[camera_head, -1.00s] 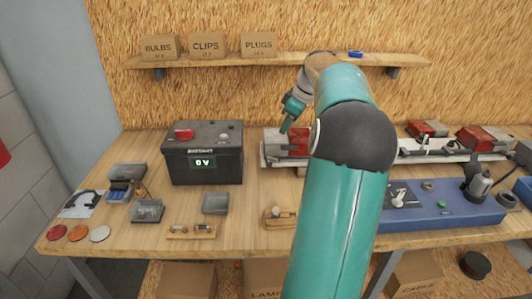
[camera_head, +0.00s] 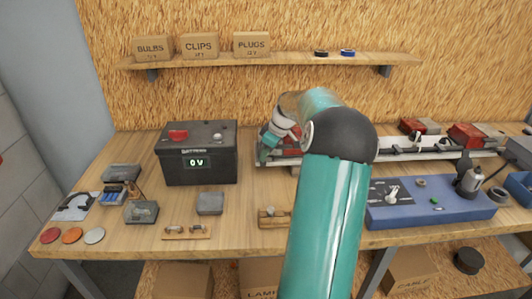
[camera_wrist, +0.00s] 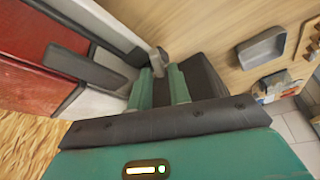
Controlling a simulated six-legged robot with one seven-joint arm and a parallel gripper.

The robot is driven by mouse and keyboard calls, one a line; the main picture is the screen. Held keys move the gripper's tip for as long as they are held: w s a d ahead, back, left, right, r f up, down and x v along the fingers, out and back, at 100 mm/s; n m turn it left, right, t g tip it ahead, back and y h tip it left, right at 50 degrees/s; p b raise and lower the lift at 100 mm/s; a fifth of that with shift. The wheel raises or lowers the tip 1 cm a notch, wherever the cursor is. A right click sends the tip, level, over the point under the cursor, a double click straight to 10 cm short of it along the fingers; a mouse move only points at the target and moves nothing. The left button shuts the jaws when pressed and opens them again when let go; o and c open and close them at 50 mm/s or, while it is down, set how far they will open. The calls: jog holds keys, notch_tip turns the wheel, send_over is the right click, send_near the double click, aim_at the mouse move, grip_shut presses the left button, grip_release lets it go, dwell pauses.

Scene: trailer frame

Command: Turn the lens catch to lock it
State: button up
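A lamp with a red lens (camera_wrist: 45,45) in a white housing (camera_wrist: 105,103) fills the left of the wrist view. In the head view its red part (camera_head: 290,148) shows on the white rail, partly hidden by my arm. A dark grey bar (camera_wrist: 82,70) lies across the lens edge. A small grey tab (camera_wrist: 158,60), which looks like the lens catch, stands beside the housing. My gripper (camera_wrist: 159,72) is open, with its teal fingertips on either side of the tab. I cannot tell if they touch it. In the head view my gripper (camera_head: 264,154) is at the lamp's left end.
A black battery box (camera_head: 200,155) reading 0V stands close to the left of my gripper. A grey tray (camera_head: 209,204) and a wooden block (camera_head: 272,217) lie in front. A blue test panel (camera_head: 430,205) is at right. A shelf with boxes (camera_head: 199,46) runs above.

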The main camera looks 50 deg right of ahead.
grip_shut()
jog(key=shift+d+n, duration=0.1)
jog(key=shift+n, duration=0.3)
jog(key=shift+w+d+n+g+y, duration=0.1)
jog(key=shift+n+g+y, duration=0.25)
jog(key=shift+n, duration=0.85)
jog(key=shift+w+d+n+g+y, duration=0.15)
jog(key=shift+n+y, duration=0.4)
jog(key=shift+n, duration=0.65)
jog(key=shift+s, duration=0.1)
grip_release()
